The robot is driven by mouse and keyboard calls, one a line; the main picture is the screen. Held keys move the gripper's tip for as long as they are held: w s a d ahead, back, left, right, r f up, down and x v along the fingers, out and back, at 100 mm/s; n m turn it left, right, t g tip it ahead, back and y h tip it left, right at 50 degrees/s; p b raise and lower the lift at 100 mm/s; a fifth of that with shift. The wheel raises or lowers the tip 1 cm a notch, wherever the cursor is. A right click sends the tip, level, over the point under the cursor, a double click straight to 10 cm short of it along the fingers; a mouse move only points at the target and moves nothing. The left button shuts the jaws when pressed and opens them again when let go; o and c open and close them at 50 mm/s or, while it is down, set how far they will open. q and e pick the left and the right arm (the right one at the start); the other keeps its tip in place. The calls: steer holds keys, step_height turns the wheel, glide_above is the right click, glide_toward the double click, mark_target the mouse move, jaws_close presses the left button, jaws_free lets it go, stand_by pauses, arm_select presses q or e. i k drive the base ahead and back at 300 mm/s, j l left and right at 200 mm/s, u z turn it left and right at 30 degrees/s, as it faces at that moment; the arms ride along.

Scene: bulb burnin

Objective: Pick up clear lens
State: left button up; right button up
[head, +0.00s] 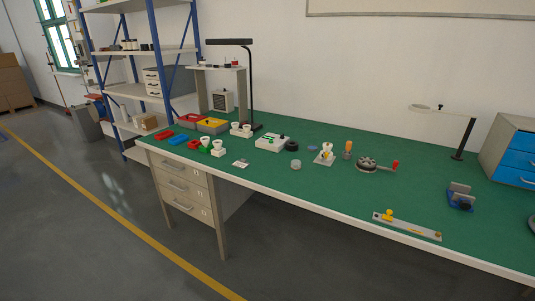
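A small round, pale translucent piece (296,164) sits on the green bench top (340,190) near its front edge, left of the middle. It looks like the clear lens, but it is too small for me to be sure. A white holder with a yellowish part (325,154) stands to its right. A black ring (292,145) lies behind it. Neither of my grippers is in view, so nothing shows near the lens.
A crank device with a red knob (376,165), a strip with a yellow knob (407,226) and a blue vise (461,196) stand to the right. Coloured bins (212,125) and a black lamp (251,85) stand left. The front middle is clear.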

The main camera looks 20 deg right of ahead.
mark_target(295, 164)
steer(key=i+j+z, duration=0.1)
steer(key=z, duration=0.3)
steer(key=i+j+z, duration=0.2)
steer(key=z, duration=0.25)
steer(key=i+j+z, duration=0.2)
steer(key=z, duration=0.2)
steer(key=i+j, duration=0.05)
